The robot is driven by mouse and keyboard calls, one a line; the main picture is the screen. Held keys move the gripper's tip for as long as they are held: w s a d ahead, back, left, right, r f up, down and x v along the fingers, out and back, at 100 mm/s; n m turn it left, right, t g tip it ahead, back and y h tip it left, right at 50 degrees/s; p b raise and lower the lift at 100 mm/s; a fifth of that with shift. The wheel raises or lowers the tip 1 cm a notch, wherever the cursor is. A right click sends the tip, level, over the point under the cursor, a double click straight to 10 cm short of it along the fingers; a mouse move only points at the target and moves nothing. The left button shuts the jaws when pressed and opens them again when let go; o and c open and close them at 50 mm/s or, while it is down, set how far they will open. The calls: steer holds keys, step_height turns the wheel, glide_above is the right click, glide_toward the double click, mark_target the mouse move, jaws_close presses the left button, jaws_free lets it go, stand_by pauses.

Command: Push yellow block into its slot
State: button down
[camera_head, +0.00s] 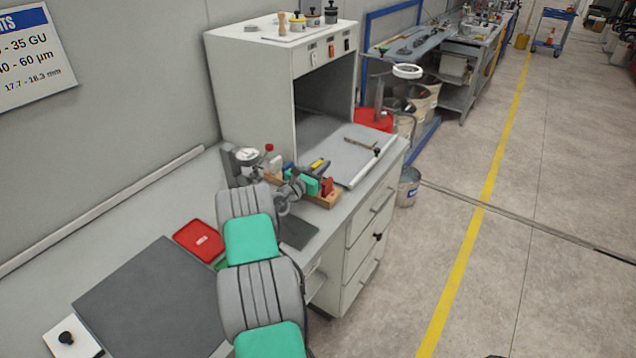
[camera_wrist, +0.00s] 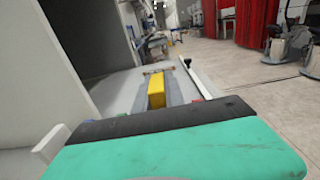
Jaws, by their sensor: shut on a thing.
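The yellow block (camera_head: 318,165) is small in the head view, just beyond the green body of my gripper (camera_head: 317,168). In the wrist view the yellow block (camera_wrist: 156,92) lies lengthwise between the two grey fingers of my gripper (camera_wrist: 157,84), which are shut on it. A wooden rack (camera_head: 326,201) sits on the bench under and beside my gripper, with a red block (camera_head: 327,186) at its right end. My arm and gripper cover much of the rack. The slot for the yellow block cannot be made out.
A white booth (camera_head: 250,90) stands behind the rack, with a rod (camera_head: 362,146) lying on its floor panel. A dial gauge (camera_head: 246,155) stands left of my gripper. A red tray (camera_head: 198,240) and a dark mat (camera_head: 150,300) lie nearer on the bench.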

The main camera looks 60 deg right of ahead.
steer(key=shift+w+a+f, duration=0.15)
steer(key=shift+w+f, duration=0.15)
steer(key=shift+f, duration=0.15)
steer(key=f, duration=0.1)
steer(key=f+b, duration=0.2)
steer(key=shift+w+f, duration=0.25)
steer(key=shift+a+r, duration=0.1)
steer(key=shift+r, duration=0.05)
steer(key=c, duration=1.4)
jaws_free()
steer(key=a, duration=0.4)
steer(key=w+a+b, duration=0.1)
steer(key=a, duration=0.3)
steer(key=a+b, duration=0.1)
steer(key=a, duration=0.3)
steer(key=shift+w, duration=0.4)
steer(key=shift+s, duration=0.1)
